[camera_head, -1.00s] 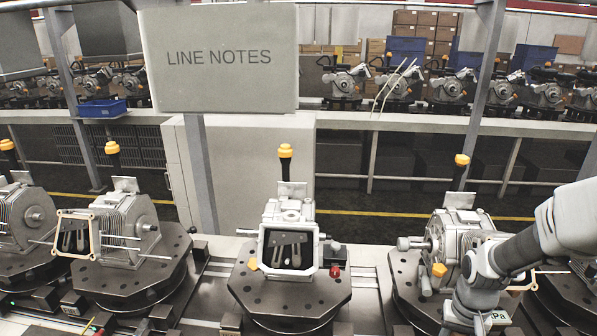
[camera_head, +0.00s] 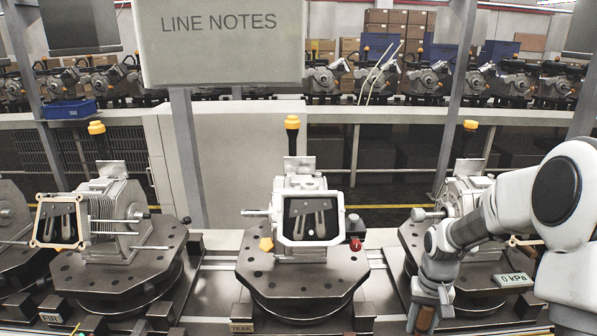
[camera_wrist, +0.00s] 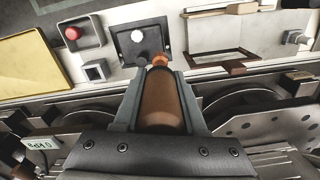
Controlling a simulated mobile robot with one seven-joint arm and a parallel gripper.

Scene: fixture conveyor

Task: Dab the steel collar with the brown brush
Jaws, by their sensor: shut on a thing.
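My gripper (camera_wrist: 164,108) is shut on a brown rounded thing, taken to be the brown brush (camera_wrist: 162,98). The wrist view shows its brown body between the fingers and an orange end pointing away; no bristles can be made out. In the head view, the brown part (camera_head: 421,318) shows at the lower right, under my wrist, low at the front of the line. I cannot single out the steel collar with certainty. A grey steel cylinder (camera_head: 428,214) sticks out left from the right-hand fixture, behind my arm, and is apart from the brush.
The middle fixture (camera_head: 310,218) stands on a dark turntable (camera_head: 300,282), with a red knob (camera_head: 355,244) at its right. Another fixture (camera_head: 113,222) stands left. The wrist view shows a black plate (camera_wrist: 141,44), a red button (camera_wrist: 73,33) and a yellow tray (camera_wrist: 35,62).

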